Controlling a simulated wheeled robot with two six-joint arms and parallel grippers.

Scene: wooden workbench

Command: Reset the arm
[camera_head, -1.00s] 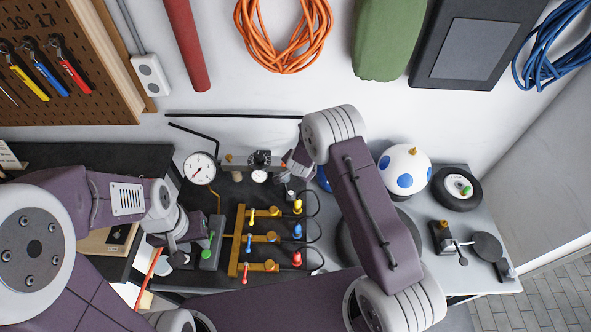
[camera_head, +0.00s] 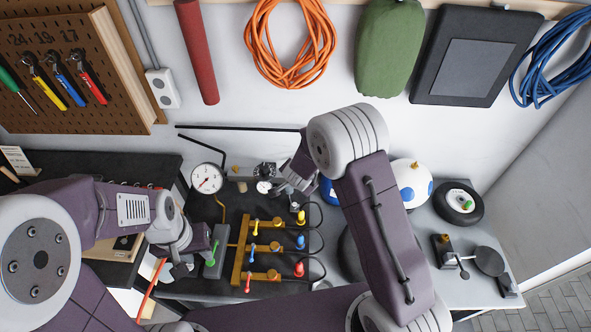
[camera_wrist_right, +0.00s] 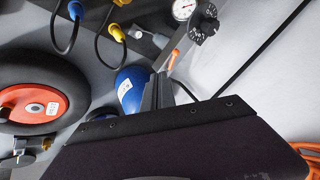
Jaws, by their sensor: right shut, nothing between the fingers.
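My right arm crosses the middle of the head view. Its gripper (camera_head: 284,186) is small there, above the back of the bench near a small gauge and knob block. In the right wrist view its fingers (camera_wrist_right: 160,92) are together with nothing between them, in front of a blue cylinder (camera_wrist_right: 132,88). My left arm comes in from the left. Its gripper (camera_head: 184,266) hangs beside a grey box with a green switch (camera_head: 209,259). Its fingertips are too small to tell whether they are open, and I cannot tell whether it touches the box.
A yellow pipe manifold (camera_head: 240,262) with coloured valves stands between the grippers. A round pressure gauge (camera_head: 207,178) stands behind it. Orange hose (camera_head: 290,45) hangs on the wall.

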